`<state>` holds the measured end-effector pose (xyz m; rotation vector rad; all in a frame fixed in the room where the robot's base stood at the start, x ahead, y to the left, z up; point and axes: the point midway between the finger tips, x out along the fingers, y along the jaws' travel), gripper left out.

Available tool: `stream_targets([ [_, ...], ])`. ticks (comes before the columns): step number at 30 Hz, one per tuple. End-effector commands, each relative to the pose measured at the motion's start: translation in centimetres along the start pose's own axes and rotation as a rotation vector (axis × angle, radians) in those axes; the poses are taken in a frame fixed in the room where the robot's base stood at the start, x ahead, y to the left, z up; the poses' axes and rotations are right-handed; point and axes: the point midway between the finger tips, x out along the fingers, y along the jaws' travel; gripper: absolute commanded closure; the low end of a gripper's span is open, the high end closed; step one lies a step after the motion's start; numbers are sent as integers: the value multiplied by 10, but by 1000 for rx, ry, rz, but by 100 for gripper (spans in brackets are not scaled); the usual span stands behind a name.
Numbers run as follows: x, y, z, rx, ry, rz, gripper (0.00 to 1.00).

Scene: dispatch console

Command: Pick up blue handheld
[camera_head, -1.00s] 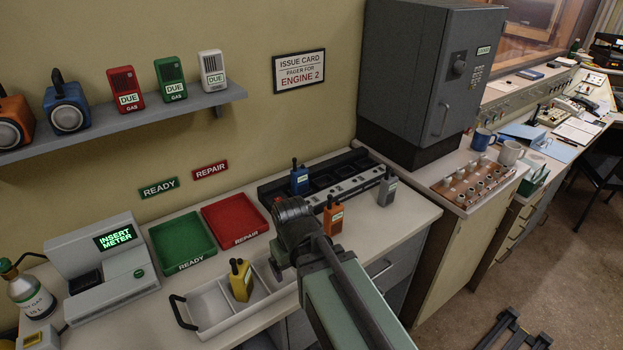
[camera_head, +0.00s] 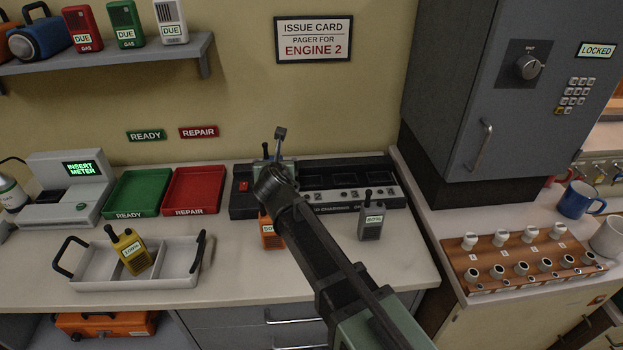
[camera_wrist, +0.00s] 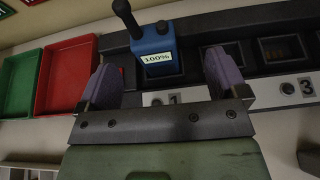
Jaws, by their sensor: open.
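The blue handheld (camera_wrist: 156,49) stands in the left part of the dark charger (camera_wrist: 207,73), its screen reading 100%, with a black antenna at its top left. In the wrist view, my gripper (camera_wrist: 162,82) is open, its two purple-grey fingers apart, with the handheld between and just beyond them. In the head view, my gripper (camera_head: 277,150) is over the left part of the charger (camera_head: 393,200), and my arm hides most of the blue handheld there.
An orange handheld (camera_head: 269,235) and a grey handheld (camera_head: 371,228) stand in front of the charger. A yellow handheld (camera_head: 131,254) stands in a white tray (camera_head: 186,270). Red (camera_head: 193,186) and green (camera_head: 137,193) trays lie left. A grey locked cabinet (camera_head: 455,95) stands right.

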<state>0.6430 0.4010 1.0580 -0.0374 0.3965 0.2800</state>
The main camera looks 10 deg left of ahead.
Motion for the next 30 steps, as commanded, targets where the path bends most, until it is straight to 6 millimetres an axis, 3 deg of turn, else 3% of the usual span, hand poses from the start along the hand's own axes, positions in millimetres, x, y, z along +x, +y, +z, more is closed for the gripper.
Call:
stream_targets([
  [13, 27, 3, 1, -21, -4, 4, 8],
  [21, 74, 6, 0, -19, -4, 3, 8],
  [28, 75, 5, 2, -19, -4, 3, 8],
  [30, 75, 5, 2, -19, -4, 3, 19],
])
